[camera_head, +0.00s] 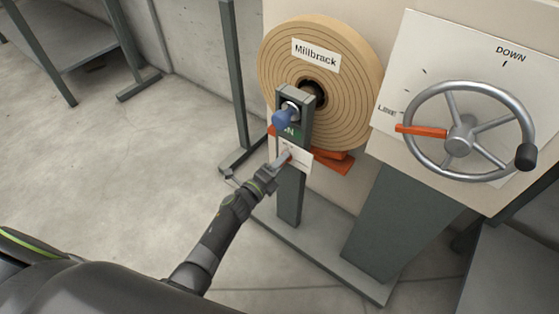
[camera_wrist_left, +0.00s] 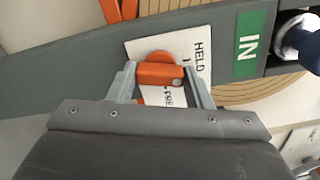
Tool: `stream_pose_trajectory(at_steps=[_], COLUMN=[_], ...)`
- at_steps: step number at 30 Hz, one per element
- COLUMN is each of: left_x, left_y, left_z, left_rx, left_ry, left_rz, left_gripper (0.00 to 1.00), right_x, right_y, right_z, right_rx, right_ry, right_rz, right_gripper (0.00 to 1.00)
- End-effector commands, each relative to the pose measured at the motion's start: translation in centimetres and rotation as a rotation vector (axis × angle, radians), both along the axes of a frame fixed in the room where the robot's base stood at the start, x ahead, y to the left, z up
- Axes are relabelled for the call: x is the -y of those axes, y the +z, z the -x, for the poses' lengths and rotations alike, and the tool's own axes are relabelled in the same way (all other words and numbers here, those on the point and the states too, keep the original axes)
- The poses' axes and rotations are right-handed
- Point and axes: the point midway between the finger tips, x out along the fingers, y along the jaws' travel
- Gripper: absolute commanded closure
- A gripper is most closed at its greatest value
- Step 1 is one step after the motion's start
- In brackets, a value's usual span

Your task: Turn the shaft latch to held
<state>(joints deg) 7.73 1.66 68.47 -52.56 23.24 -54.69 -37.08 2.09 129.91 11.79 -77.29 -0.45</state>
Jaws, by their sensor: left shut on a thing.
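The shaft latch is a small orange lever on a white plate on the grey post. It shows in the left wrist view (camera_wrist_left: 160,73) with its round base just above it, and only as a small orange bit in the head view (camera_head: 287,156). The plate (camera_wrist_left: 198,46) carries the word HELD and a second, partly covered word that looks like FREE. My left gripper (camera_head: 279,162) reaches the plate from below left. In the left wrist view its fingers (camera_wrist_left: 164,84) are shut on the latch, one on each side. My right gripper is not in view.
A blue knob (camera_head: 282,117) and a green IN label (camera_wrist_left: 248,43) sit above the plate. The Millbrack roll (camera_head: 350,60) stands behind the post. Orange blocks (camera_head: 335,161) lie under it. A handwheel (camera_head: 460,133) is at the right.

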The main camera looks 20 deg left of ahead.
Motion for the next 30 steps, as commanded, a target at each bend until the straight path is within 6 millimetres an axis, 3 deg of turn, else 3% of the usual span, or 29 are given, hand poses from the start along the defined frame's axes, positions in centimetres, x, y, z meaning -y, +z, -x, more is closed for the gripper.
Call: stream_pose_trajectory(at_steps=[12,30], left_x=[-0.1,0.0], left_y=[-0.1,-0.2], left_z=[0.1,0.1], left_rx=[-0.089,-0.109], left_ry=[0.001,0.002], left_rz=[0.234,0.293], left_gripper=[0.77,0.77], right_x=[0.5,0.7], right_y=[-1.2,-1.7], right_z=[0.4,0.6], right_rx=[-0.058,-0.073], right_ry=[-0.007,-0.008], right_rz=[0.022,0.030], right_gripper=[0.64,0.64])
